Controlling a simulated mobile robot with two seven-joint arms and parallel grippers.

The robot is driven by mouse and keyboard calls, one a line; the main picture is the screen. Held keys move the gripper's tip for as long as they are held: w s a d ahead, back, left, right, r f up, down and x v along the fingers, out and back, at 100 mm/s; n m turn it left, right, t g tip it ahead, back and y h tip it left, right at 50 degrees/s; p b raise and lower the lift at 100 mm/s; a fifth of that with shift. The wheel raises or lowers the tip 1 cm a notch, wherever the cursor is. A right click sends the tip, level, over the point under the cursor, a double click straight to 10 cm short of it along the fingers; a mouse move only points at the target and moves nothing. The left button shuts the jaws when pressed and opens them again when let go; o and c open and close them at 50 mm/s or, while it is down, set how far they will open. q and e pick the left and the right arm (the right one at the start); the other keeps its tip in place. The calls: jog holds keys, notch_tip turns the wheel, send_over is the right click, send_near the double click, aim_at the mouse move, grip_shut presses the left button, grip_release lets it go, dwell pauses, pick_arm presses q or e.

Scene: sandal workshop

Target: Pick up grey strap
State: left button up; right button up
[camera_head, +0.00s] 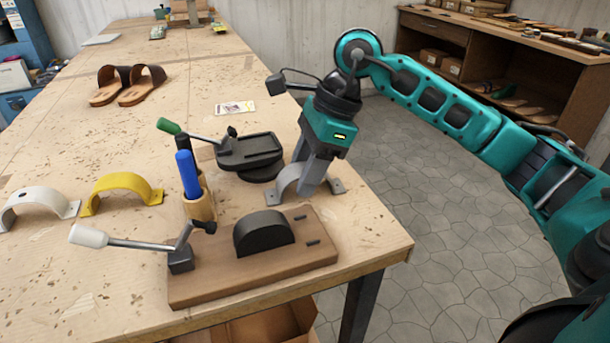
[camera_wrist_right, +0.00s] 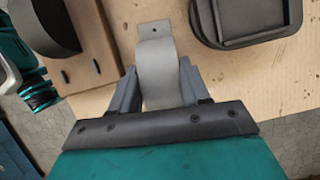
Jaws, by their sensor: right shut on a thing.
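The grey strap (camera_head: 287,180) is an arched band with flat end tabs near the right edge of the workbench. My right gripper (camera_head: 312,185) comes down from above and is shut on the strap. In the right wrist view the strap (camera_wrist_right: 160,72) lies between the two fingers of the gripper (camera_wrist_right: 160,90), with one holed tab sticking out beyond them. The strap's tabs look to be at or very close to the table top; I cannot tell if they touch it. My left gripper is not in view.
A wooden board with a black form and white-handled clamp (camera_head: 255,276) stands in front. A black swivel fixture (camera_head: 249,150) is close behind. A yellow strap (camera_head: 122,184), a white strap (camera_head: 36,198) and a pen cup (camera_head: 201,207) are left. Sandals (camera_head: 128,86) lie further back.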

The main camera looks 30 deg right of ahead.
jog(key=shift+r, duration=0.1)
pick_arm(q)
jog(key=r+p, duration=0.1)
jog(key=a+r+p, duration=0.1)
jog(key=p, duration=0.1)
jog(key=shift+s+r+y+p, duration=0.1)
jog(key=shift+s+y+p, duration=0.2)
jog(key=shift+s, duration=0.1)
pick_arm(e)
notch_tip(320, 180, up, 20)
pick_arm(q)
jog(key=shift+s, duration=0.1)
pick_arm(e)
jog(key=shift+s, duration=0.15)
